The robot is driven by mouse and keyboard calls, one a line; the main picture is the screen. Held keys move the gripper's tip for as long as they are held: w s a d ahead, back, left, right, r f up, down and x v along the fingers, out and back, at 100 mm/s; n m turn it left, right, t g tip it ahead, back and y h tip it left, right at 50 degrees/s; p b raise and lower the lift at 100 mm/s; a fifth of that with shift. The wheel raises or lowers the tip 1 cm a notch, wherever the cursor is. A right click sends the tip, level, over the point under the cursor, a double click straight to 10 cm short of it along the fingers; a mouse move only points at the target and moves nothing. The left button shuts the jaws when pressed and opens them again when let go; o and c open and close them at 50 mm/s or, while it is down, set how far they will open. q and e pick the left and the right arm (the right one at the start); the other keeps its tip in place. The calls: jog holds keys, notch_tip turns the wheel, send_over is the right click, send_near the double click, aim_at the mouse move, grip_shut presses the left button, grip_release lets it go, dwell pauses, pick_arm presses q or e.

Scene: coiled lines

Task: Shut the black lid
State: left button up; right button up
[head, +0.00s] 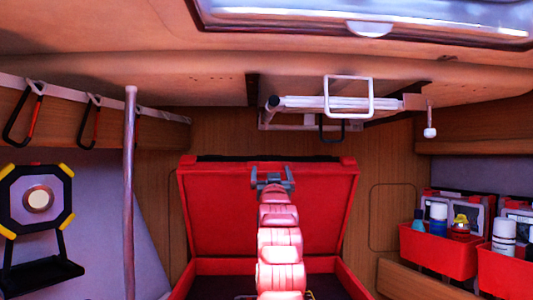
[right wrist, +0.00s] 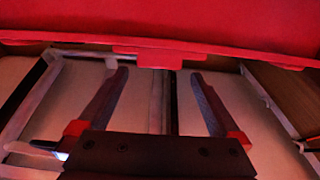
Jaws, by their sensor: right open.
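A red case (head: 212,266) stands at the back centre with its lid (head: 215,215) open and upright. The lid's inner side and frame look red; only a dark strip shows along its top edge. My right gripper (head: 272,180) is in front of the lid near its top middle, fingers apart and holding nothing. In the right wrist view both open fingers (right wrist: 160,76) point toward the red lid edge (right wrist: 230,45) across the top; I cannot tell whether they touch it. My right arm hides the lid's middle and part of the case's inside. My left gripper is out of view.
A pole (head: 129,200) stands left of the case. Carabiners (head: 90,122) hang from a rail at left. A white frame (head: 348,97) hangs from the ceiling above the lid. Red bins (head: 437,252) with bottles are at right.

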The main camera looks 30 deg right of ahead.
aim_at(270, 164)
jog(key=shift+p+x, duration=1.55)
jog(key=shift+x, duration=1.45)
grip_shut()
